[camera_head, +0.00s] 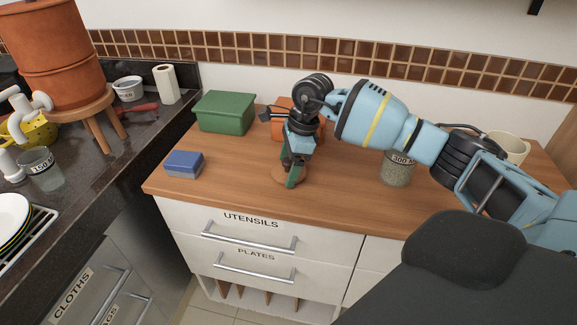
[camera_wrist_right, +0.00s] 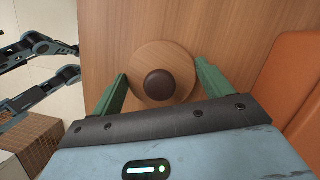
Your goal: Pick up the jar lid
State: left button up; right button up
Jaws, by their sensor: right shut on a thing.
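The jar lid (camera_wrist_right: 149,57) is a round, flat wooden disc with a dark brown knob (camera_wrist_right: 160,85) at its middle. It lies flat on the wooden counter in both views; in the head view (camera_head: 278,174) it is partly covered by my gripper. My right gripper (camera_head: 291,179) points down over it. In the right wrist view the green fingers of this gripper (camera_wrist_right: 160,80) stand on either side of the lid and are shut on its rim. My left gripper does not show in the head view.
A green box (camera_head: 224,112) stands at the back left of the counter, and a blue-grey block (camera_head: 184,164) lies near its left edge. An orange thing (camera_head: 282,124) is just behind my gripper. A labelled jar (camera_head: 397,170) stands to the right, beneath my forearm.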

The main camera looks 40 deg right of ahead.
aim_at(286, 160)
notch_tip(286, 160, up, 3)
jog(key=s, duration=0.5)
jog(key=s+r+b, duration=0.1)
jog(key=s, duration=0.4)
jog(key=s+b, duration=0.1)
jog(key=s, duration=0.4)
jog(key=shift+d+r, duration=0.2)
jog(key=shift+r, duration=0.05)
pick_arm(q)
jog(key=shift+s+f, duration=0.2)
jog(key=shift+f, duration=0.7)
pick_arm(e)
jog(key=shift+s+a+r, duration=0.1)
jog(key=shift+s, duration=0.4)
jog(key=shift+a, duration=0.1)
